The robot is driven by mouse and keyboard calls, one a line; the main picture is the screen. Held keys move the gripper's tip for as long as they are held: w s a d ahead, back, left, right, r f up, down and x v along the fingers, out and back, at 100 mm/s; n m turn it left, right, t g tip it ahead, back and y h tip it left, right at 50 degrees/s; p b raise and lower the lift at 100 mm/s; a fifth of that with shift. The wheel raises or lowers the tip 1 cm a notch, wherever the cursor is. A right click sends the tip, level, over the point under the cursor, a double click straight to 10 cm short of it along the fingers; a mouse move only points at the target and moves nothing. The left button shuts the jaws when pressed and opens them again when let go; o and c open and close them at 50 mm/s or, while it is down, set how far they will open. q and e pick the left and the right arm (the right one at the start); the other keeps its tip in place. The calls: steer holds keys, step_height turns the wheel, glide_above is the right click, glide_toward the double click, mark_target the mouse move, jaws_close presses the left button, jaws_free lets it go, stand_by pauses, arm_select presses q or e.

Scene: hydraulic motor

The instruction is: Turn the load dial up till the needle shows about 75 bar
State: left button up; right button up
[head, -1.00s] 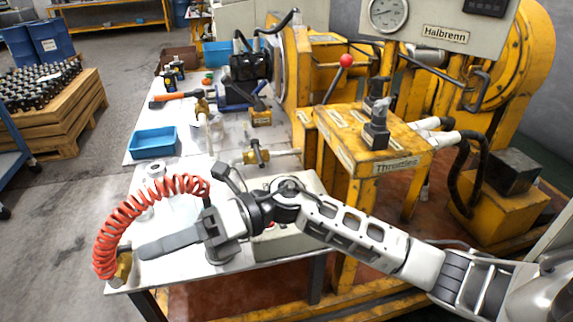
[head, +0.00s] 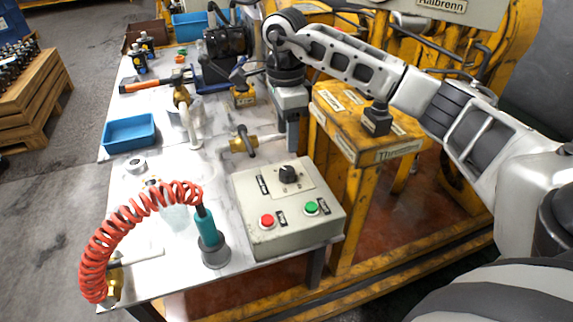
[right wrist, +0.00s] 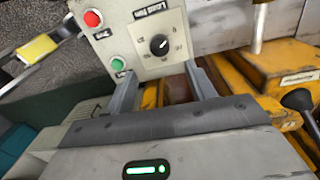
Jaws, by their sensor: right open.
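The load dial is a black round knob (head: 288,175) on the sloped grey control box (head: 258,230). It also shows in the right wrist view (right wrist: 159,45), its white mark pointing to the upper right. A red button (head: 267,221) and a green button (head: 311,208) sit on the same box. My right gripper (head: 292,146) points down just beyond the box in the head view, apart from the dial. In the right wrist view its two fingers (right wrist: 165,75) are spread and empty, with the dial beyond them. The pressure gauge and its needle are out of view. My left gripper is not in view.
A teal tool (head: 207,232) with a red coiled hose (head: 130,215) stands left of the box. A brass valve (head: 243,142) lies close to my right gripper. The yellow Throttles stand (head: 355,145) is to the right. A blue tray (head: 129,131) stands at left.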

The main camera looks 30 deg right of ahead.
mark_target(287, 170)
steer(key=f, duration=0.9)
steer(key=shift+s+a+f, duration=0.15)
steer(key=shift+s+f, duration=0.05)
steer(key=shift+f, duration=0.2)
steer(key=shift+c, duration=0.3)
steer(key=c, duration=0.9)
